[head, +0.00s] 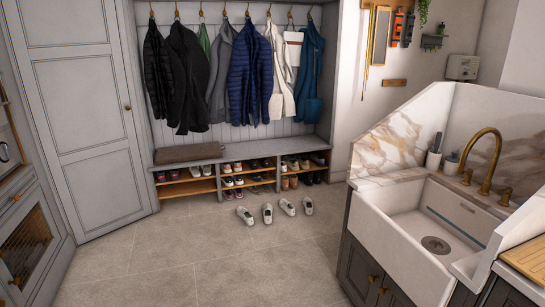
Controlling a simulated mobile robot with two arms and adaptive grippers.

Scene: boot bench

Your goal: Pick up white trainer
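Several light shoes stand on the tiled floor in front of the boot bench. A white trainer (287,207) and another pale shoe (308,206) are at the right. A white and dark shoe (267,213) and a whitish shoe (245,215) are at the left. They are small in the picture, so I cannot tell surely which are trainers. Neither of my grippers is in view, and nothing is seen holding a shoe.
The boot bench (240,150) has open cubbies with more shoes; coats (250,80) hang above it. A sink unit (395,240) with raised side walls stands at the right. A grey door (85,120) and cabinet (30,250) are at the left. The middle floor (200,260) is clear.

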